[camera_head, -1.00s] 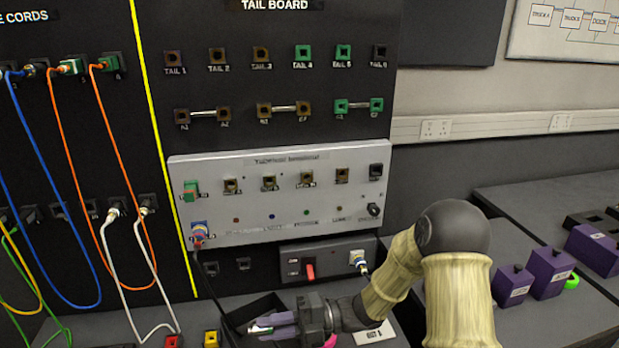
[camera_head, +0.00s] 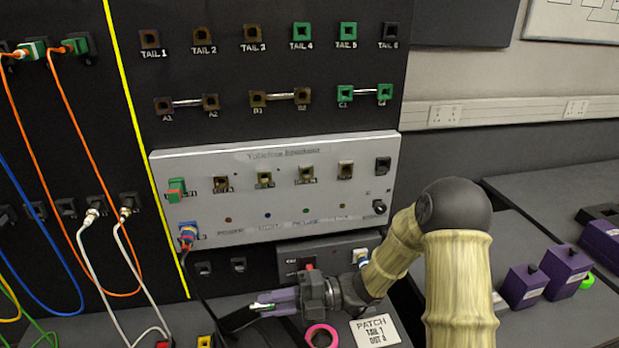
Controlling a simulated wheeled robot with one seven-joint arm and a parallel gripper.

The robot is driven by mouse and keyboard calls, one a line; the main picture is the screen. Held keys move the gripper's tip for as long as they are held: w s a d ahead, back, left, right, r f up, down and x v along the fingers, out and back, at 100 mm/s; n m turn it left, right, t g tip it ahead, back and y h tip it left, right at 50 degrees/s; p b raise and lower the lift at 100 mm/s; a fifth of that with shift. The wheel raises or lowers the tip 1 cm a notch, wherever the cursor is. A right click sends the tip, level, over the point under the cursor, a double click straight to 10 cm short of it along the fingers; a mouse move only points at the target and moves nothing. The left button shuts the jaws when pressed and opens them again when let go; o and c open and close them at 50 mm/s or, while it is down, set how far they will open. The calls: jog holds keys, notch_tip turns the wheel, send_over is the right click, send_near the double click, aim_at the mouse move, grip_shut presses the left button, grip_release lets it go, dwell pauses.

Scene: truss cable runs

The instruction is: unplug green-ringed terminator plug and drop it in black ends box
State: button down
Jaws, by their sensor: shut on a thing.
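My gripper (camera_head: 262,306) is low at the front of the tail board, its purple fingers pointing left. It is shut on a small plug with a bit of green and white (camera_head: 257,307) showing at the fingertips; this looks like the green-ringed terminator plug, mostly hidden by the fingers. A black open box (camera_head: 238,318), which looks like the ends box, sits on the bench behind and beneath the fingers. The plug appears over or just in front of its opening; I cannot tell its height. The box's right side is hidden by my gripper.
The grey panel (camera_head: 270,152) with a row of sockets stands behind my gripper. A blue-ringed plug (camera_head: 187,234) with a black cable hangs at its left. A pink tape roll (camera_head: 320,336) and a patch card (camera_head: 375,329) lie on the bench. Purple boxes (camera_head: 565,270) stand at right.

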jog(key=shift+f+b, duration=1.65)
jog(key=shift+f, duration=1.3)
jog(key=c, duration=1.2)
grip_release()
jog(key=shift+d, duration=0.1)
jog(key=b+v, duration=0.1)
jog(key=v, duration=1.6)
jog(key=shift+d+b, duration=0.1)
jog(key=shift+b, duration=0.25)
